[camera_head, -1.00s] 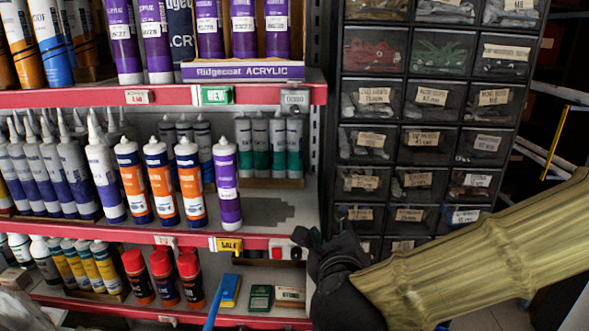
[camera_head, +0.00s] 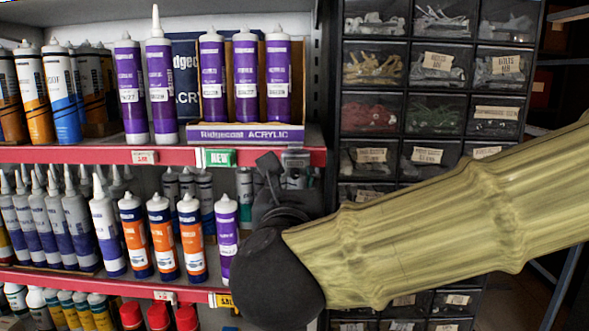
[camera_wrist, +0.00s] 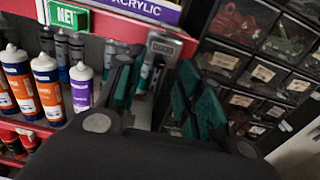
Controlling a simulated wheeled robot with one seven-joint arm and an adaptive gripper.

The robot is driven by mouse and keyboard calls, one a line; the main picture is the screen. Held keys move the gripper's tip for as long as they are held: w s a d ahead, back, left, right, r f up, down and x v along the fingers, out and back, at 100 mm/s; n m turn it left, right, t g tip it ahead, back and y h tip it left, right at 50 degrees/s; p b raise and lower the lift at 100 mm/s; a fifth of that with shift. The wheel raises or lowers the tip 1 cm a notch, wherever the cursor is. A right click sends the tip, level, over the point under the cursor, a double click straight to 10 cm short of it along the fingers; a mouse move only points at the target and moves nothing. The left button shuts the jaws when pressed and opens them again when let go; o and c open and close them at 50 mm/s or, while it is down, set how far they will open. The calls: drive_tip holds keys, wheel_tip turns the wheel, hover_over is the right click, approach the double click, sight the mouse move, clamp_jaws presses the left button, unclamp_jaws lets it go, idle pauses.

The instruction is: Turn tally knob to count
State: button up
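A small grey tally counter (camera_head: 296,158) is mounted on the red edge of the upper shelf, right of the green NEW tag. In the wrist view the counter (camera_wrist: 165,44) shows ahead, between and beyond the fingertips. I cannot tell whether a fingertip touches the counter.
Orange-and-white cartridges (camera_head: 161,238) and a purple cartridge (camera_head: 227,228) stand on the middle shelf, close left of my gripper. Purple ACRYLIC cartridges (camera_head: 246,80) stand above. Dark parts drawers (camera_head: 436,65) fill the right, behind my arm.

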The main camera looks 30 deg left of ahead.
sight(295, 174)
drive_tip(key=shift+p+x, duration=0.55)
drive_tip(key=shift+x, duration=1.6)
clamp_jaws()
